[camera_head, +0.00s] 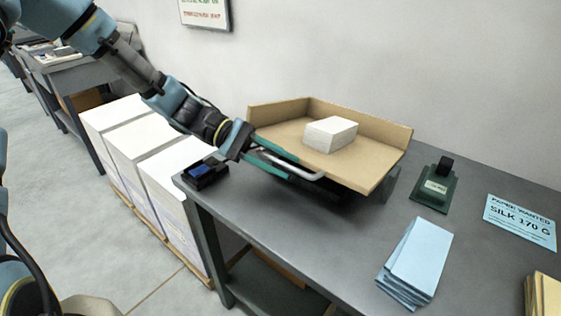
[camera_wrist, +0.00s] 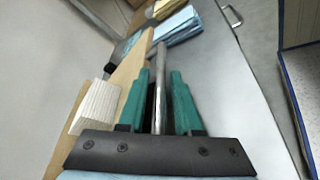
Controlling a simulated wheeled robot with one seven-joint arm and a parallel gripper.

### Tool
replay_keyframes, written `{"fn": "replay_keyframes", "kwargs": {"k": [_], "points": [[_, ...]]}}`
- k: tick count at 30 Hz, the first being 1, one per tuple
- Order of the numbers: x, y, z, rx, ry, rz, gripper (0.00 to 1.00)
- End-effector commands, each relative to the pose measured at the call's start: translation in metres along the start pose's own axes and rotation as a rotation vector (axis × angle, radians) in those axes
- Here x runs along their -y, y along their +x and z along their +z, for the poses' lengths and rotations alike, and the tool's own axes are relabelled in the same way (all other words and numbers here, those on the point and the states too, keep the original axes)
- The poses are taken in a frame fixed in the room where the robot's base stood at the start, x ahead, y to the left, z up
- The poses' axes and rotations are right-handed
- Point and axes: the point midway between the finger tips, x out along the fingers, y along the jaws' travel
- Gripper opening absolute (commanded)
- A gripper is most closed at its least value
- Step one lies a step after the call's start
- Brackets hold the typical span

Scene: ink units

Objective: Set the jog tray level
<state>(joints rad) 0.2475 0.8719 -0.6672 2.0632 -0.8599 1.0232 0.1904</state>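The jog tray (camera_head: 375,172) is a tan board with raised walls along its back and right. It sits over a dark base on the grey table, and a white paper block (camera_head: 331,133) rests on it. I cannot judge its exact tilt. A silver bar handle (camera_head: 308,175) runs along its near left edge. My gripper (camera_head: 286,164) reaches in from the left at this handle. In the wrist view the handle (camera_wrist: 159,85) lies between the two teal fingers (camera_wrist: 160,75), which are close on both sides with narrow dark strips between. The paper block (camera_wrist: 96,106) is left of them.
On the grey table (camera_head: 335,232) are a dark green device (camera_head: 435,188), a blue paper stack (camera_head: 416,262), a blue sign (camera_head: 521,222) and a tan stack (camera_head: 545,297). A small black-and-blue item (camera_head: 206,173) lies at the left corner.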

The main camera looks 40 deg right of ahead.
Motion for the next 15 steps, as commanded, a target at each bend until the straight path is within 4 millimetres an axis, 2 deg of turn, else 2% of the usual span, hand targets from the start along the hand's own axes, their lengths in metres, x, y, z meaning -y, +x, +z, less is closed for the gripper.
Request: {"fn": "replay_keyframes", "kwargs": {"k": [1, 8, 15], "points": [[-0.0001, -0.0002, -0.0001, 0.0, 0.0, 0.0, 0.27], [-0.0001, -0.0003, -0.0001, 0.0, 0.0, 0.0, 0.01], [-0.0001, -0.0004, -0.0001, -0.001, 0.0, 0.0, 0.0]]}}
